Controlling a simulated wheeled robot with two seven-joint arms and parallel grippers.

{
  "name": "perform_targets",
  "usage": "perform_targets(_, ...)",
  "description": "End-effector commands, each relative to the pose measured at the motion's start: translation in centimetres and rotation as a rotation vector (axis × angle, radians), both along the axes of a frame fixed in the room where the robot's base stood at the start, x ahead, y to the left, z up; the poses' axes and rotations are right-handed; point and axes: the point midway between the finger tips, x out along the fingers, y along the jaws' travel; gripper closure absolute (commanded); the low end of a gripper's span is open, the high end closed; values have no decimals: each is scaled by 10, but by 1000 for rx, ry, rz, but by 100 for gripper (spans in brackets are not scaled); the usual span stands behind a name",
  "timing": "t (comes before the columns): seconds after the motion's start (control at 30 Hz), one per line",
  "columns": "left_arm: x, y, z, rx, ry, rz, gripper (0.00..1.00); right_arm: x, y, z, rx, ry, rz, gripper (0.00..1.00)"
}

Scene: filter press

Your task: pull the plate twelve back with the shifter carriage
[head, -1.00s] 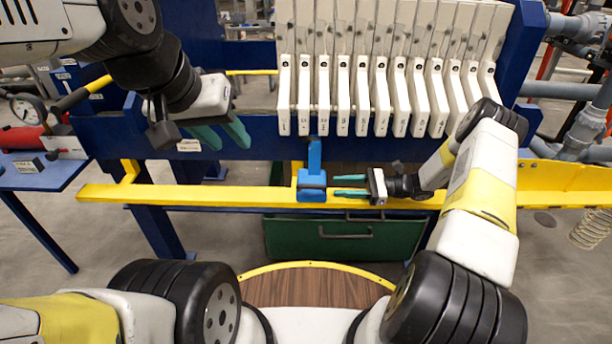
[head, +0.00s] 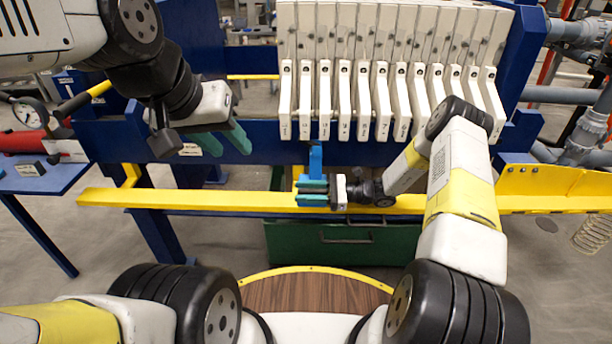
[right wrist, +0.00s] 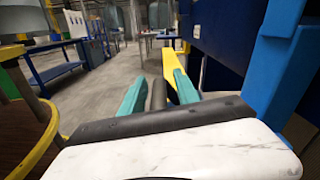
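The blue shifter carriage (head: 316,158) sits on the yellow rail (head: 230,199) below the row of white filter plates (head: 363,105). It shows as a blue upright at the right of the right wrist view (right wrist: 290,70). The plates carry small marks too small to read, so I cannot tell which is plate twelve. My right gripper (head: 313,191) is at the carriage's lower block, its teal fingers pointing left and apart. In the right wrist view a dark bar (right wrist: 158,95) stands between the open fingers. My left gripper (head: 222,142) is open and empty, left of the plates.
A blue frame beam (head: 255,135) runs behind the rail. A green bin (head: 330,243) stands under it. A blue side table (head: 45,177) with a gauge is at the left. Grey pipes (head: 570,95) and a coiled spring (head: 590,230) are at the right.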

Motion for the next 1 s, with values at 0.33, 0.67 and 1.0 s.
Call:
perform_targets(0.33, 0, 0, 0, 0, 0, 0, 62, 0, 0, 0, 0, 0, 1, 94)
perform_targets(0.67, 0, 0, 0, 0, 0, 0, 62, -3, 0, -1, -1, 4, 6, 100)
perform_targets(1.0, 0, 0, 0, 0, 0, 0, 62, -5, 0, -3, -1, 9, 8, 100)
